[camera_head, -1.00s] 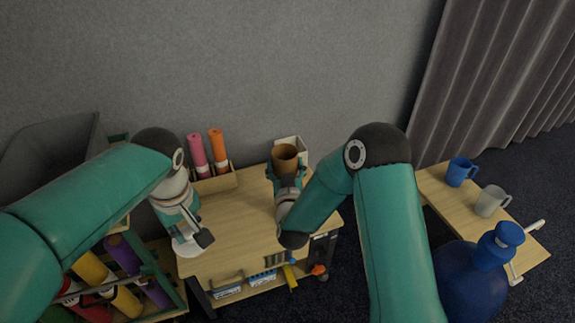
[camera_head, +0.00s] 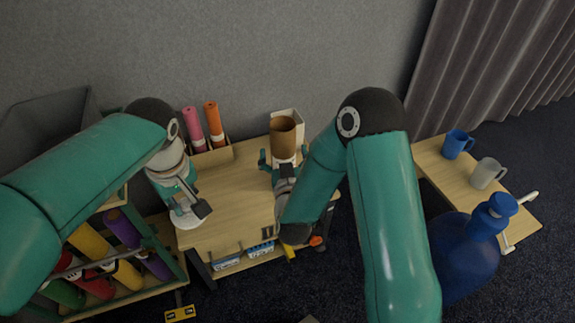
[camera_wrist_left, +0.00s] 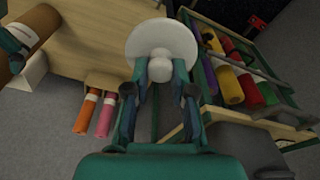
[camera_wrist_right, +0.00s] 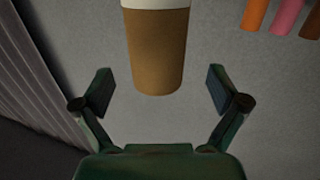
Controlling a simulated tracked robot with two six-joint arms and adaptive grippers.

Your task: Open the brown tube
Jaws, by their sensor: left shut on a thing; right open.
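The brown tube (camera_head: 283,143) stands upright on the wooden table with its dark open mouth upward. The right wrist view shows its brown wall (camera_wrist_right: 157,50) and a white band. My right gripper (camera_wrist_right: 160,82) is open, its fingers spread either side of the tube and apart from it; in the head view it is in front of the tube (camera_head: 283,162). My left gripper (camera_wrist_left: 160,75) is shut on the knob of a white round lid (camera_wrist_left: 160,35). In the head view the lid (camera_head: 185,217) is at the table's left side; whether it touches the table is unclear.
A wooden holder (camera_head: 213,156) with pink and orange rolls stands behind, left of the tube. A white box (camera_head: 291,116) is behind the tube. A rack of coloured rolls (camera_head: 150,240) is at left. Mugs (camera_head: 458,144) stand on the right table. The table's middle is clear.

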